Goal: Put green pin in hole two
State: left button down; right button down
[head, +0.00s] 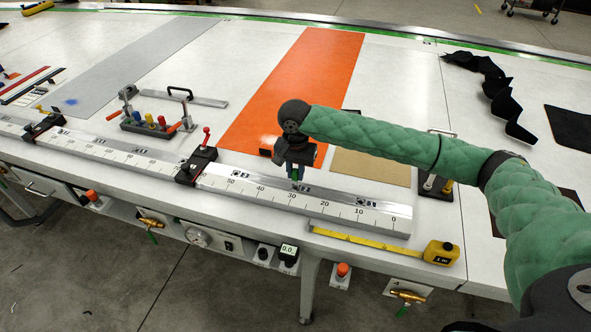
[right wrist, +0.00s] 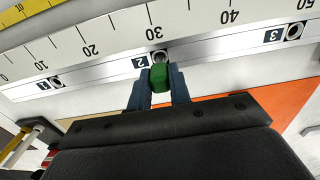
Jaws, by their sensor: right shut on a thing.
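My right gripper (head: 295,175) is over the ruled metal rail (head: 335,207). In the right wrist view its two dark blue fingers (right wrist: 159,88) are shut on the green pin (right wrist: 160,77). The pin's green head is between the fingertips, right at hole two (right wrist: 159,57), beside the label "2". Whether the pin's tip is inside the hole or just over it, I cannot tell. Hole one (right wrist: 56,82) and hole three (right wrist: 295,31) show to either side, both looking empty. My left gripper is not in view.
A yellow tape measure (head: 441,253) lies at the front right. An orange mat (head: 310,75) and a tan sheet (head: 372,167) lie behind the gripper.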

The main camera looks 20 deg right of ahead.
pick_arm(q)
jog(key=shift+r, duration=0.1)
pick_arm(e)
jog(key=shift+f, duration=0.7)
jog(key=c, duration=1.2)
grip_release()
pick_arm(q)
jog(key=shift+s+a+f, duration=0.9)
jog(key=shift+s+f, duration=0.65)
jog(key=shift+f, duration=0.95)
pick_arm(e)
jog(key=shift+r+b, duration=0.5)
jog(key=shift+r, duration=0.8)
notch_tip(320, 180, up, 4)
jog(key=shift+f+b, duration=0.2)
jog(key=shift+b, duration=0.45)
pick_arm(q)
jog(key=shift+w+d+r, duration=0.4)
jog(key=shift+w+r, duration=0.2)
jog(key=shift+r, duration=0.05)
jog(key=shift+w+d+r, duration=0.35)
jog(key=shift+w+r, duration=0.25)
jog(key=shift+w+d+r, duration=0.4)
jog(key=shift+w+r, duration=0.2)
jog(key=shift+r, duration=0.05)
pick_arm(e)
jog(key=shift+r, duration=0.75)
